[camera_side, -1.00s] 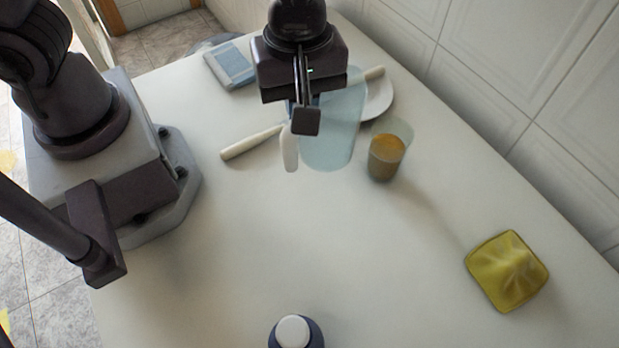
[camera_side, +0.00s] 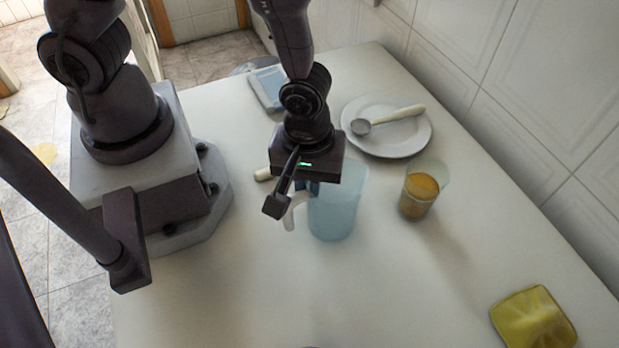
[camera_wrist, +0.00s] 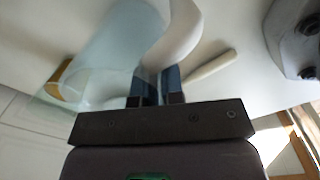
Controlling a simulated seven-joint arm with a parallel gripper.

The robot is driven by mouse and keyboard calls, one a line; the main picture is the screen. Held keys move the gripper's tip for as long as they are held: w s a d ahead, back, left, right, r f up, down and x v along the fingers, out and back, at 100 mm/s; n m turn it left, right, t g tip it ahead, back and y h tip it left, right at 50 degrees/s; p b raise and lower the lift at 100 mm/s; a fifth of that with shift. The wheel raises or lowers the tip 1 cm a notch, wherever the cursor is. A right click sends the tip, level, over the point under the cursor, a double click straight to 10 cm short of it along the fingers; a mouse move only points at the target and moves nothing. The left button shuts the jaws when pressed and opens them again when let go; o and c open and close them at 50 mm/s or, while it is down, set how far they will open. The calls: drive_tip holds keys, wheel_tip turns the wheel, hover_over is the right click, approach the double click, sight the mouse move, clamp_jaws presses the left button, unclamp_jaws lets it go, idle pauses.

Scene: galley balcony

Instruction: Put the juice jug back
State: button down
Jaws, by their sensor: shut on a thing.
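The juice jug (camera_side: 338,208) is a translucent pale blue vessel with a white handle (camera_side: 291,216). It stands roughly upright near the middle of the white table, and I cannot tell whether its base touches the top. My gripper (camera_side: 299,190) is shut on the jug's handle, on the left side of the jug. In the wrist view, the blue-padded fingers (camera_wrist: 158,87) close on the white handle (camera_wrist: 178,38), with the clear jug body (camera_wrist: 112,48) to the left. The jug looks empty.
A glass of orange drink (camera_side: 419,195) stands right of the jug. A white plate (camera_side: 385,148) with a spoon (camera_side: 395,118) lies behind. A yellow cloth-like item (camera_side: 533,320) lies front right. The front middle table is clear.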

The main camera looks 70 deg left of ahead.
drive_tip(key=shift+f, duration=0.2)
drive_tip(key=c, duration=1.2)
unclamp_jaws()
drive_tip(key=shift+c, duration=0.2)
drive_tip(key=shift+r, duration=0.1)
wheel_tip(320, 180, up, 12)
drive_tip(key=shift+a+r, duration=0.1)
drive_tip(key=shift+a, duration=0.05)
drive_tip(key=s+a+r+m+t, duration=0.2)
drive_tip(key=a+r+m+t, duration=0.3)
drive_tip(key=a+r+m, duration=0.6)
drive_tip(key=a+r, duration=0.3)
drive_tip(key=r, duration=0.1)
drive_tip(key=shift+s+t, duration=0.15)
drive_tip(key=shift+t, duration=0.15)
